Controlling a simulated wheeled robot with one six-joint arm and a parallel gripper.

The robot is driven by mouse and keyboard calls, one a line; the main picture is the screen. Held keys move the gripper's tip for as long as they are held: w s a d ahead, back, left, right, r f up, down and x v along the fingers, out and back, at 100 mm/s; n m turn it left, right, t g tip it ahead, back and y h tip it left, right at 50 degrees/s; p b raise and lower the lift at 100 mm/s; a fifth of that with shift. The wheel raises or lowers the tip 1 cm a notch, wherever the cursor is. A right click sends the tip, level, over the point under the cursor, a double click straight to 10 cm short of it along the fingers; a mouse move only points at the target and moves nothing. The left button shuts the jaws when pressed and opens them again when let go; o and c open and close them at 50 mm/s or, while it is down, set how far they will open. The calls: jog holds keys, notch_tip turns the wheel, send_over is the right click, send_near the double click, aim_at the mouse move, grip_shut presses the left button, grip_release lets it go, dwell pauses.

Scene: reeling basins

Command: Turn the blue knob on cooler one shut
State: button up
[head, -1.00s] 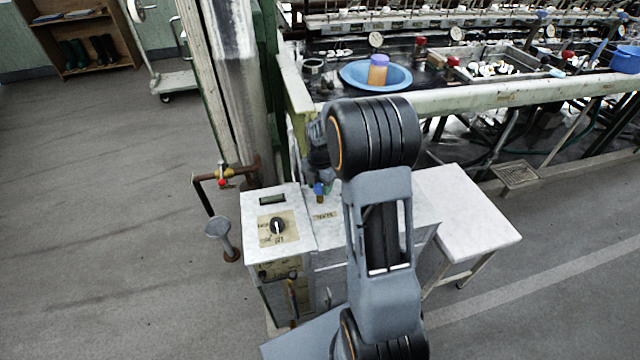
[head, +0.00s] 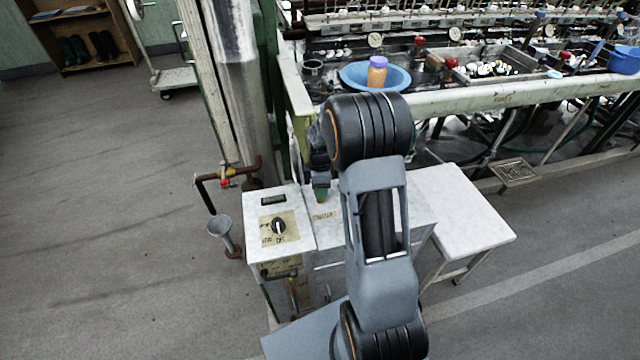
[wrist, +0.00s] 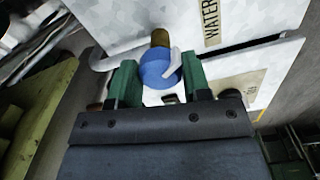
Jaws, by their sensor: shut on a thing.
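The blue knob (wrist: 160,68) shows in the wrist view between the two green fingers of my gripper (wrist: 158,80). My gripper is shut on the knob, which sits on a brass stem (wrist: 160,37) with a pale curved piece beside it. A label reading WATER (wrist: 210,20) is near the knob in the wrist view.
A rusty pipe with a red valve (head: 224,183) and a grey funnel (head: 217,228) stand left of the cabinet. A white side table (head: 465,215) is at right. The reeling bench with a blue basin (head: 350,75) is behind. Open floor lies to the left.

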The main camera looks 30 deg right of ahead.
jog(key=m+p, duration=0.1)
jog(key=m, duration=0.5)
jog(key=shift+m, duration=0.4)
dwell(0.4)
jog(key=o, duration=0.9)
jog(key=shift+o, duration=0.2)
jog(key=shift+r, duration=0.1)
notch_tip(320, 180, up, 14)
jog(key=p, duration=0.2)
